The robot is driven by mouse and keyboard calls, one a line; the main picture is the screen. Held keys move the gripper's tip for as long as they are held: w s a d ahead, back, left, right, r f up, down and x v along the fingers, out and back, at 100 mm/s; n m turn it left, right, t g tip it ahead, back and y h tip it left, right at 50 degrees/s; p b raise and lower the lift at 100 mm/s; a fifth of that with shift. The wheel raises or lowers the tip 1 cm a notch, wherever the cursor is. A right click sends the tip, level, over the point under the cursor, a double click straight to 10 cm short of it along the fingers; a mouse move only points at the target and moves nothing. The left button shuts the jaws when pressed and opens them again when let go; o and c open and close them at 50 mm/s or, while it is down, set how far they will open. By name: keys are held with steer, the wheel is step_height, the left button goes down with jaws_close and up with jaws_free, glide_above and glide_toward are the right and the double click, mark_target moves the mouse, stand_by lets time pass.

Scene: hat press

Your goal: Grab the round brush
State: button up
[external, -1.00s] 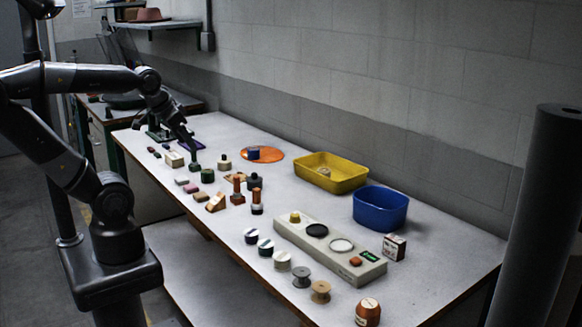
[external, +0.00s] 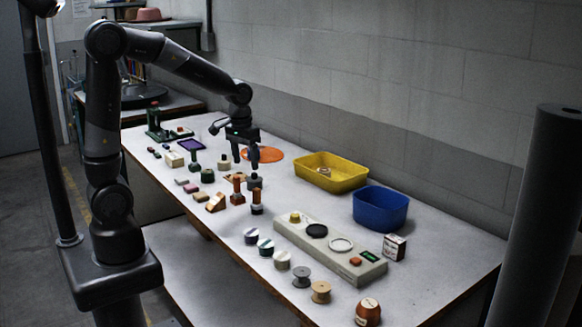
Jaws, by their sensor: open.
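I cannot tell for sure which small tool is the round brush. My gripper (external: 245,162) is open and empty, fingers down, just behind and above the dark round piece in the picture. It overlaps the orange disc (external: 275,154). Any gap to the dark piece is hard to judge.
A yellow tray (external: 347,182) and a blue tub (external: 381,209) stand at the wall side. A long grey panel with round pads (external: 285,237) lies in front of them. Several spools (external: 301,277) line the front edge. A green device (external: 158,125) stands at the far end.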

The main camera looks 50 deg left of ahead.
steer(key=g, duration=0.1)
glide_toward(257, 200)
steer(key=shift+w+a+f+n, duration=0.15)
steer(key=shift+w+a+n, duration=0.25)
steer(key=shift+a, duration=0.4)
step_height(257, 200, down, 11)
steer(key=shift+d+r, duration=0.1)
steer(key=shift+r, duration=0.1)
steer(key=shift+c, duration=0.5)
steer(key=c, duration=1)
steer(key=shift+r, duration=0.1)
